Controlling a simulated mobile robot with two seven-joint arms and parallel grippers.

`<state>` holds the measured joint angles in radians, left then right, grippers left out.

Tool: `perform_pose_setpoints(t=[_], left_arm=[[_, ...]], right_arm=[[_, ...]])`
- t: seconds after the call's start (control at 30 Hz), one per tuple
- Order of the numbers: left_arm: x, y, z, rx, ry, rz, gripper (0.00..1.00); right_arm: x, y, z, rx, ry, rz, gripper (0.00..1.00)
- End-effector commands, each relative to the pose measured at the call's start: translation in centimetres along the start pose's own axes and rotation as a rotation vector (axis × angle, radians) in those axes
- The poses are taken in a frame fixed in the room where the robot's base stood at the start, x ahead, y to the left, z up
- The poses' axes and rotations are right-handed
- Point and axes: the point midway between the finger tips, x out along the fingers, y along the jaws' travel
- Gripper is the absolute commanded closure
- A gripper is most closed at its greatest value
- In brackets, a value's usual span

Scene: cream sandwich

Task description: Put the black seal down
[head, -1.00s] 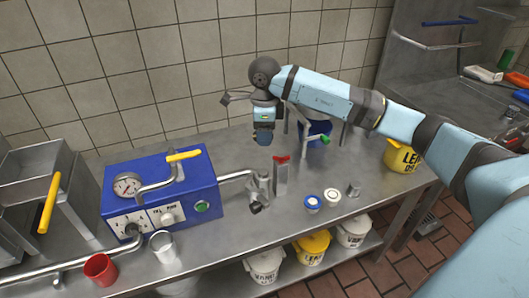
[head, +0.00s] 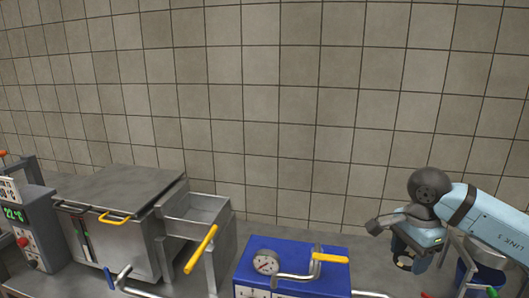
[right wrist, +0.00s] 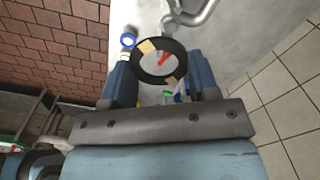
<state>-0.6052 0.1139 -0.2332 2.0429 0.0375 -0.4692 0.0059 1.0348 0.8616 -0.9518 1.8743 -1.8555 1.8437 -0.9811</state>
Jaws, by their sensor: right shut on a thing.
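The black seal (right wrist: 136,63) is a dark ring with two tan patches. In the right wrist view it sits between the two blue fingers of my right gripper (right wrist: 161,75), which is shut on it above a grey surface. In the head view my right gripper (head: 408,263) is at the lower right, over the bench and in front of the tiled wall. The seal cannot be made out there. My left gripper is in neither view.
A blue machine (head: 333,262) with a gauge and yellow-handled lever stands left of my right gripper. Farther left are a steel tank (head: 120,235), a steel trough (head: 200,215) and a control box (head: 30,225). A blue container (head: 466,275) stands right of the gripper.

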Motion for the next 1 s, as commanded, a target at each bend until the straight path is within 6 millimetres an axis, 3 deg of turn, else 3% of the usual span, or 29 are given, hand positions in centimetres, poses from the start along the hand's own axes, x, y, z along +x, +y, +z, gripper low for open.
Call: perform_pose_setpoints(t=[0.1,0.3,0.57,1.0], left_arm=[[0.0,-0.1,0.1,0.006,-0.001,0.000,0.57],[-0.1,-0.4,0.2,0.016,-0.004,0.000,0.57],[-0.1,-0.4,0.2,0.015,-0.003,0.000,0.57],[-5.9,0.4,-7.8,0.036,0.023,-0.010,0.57]], right_arm=[[0.2,0.7,2.4,-0.334,0.001,-0.001,0.67],[0.6,2.0,5.5,-0.834,-0.001,0.001,0.67],[1.0,3.5,8.3,-1.292,-0.008,0.004,0.67],[-2.5,4.7,8.5,-1.293,-0.013,0.009,0.67]])
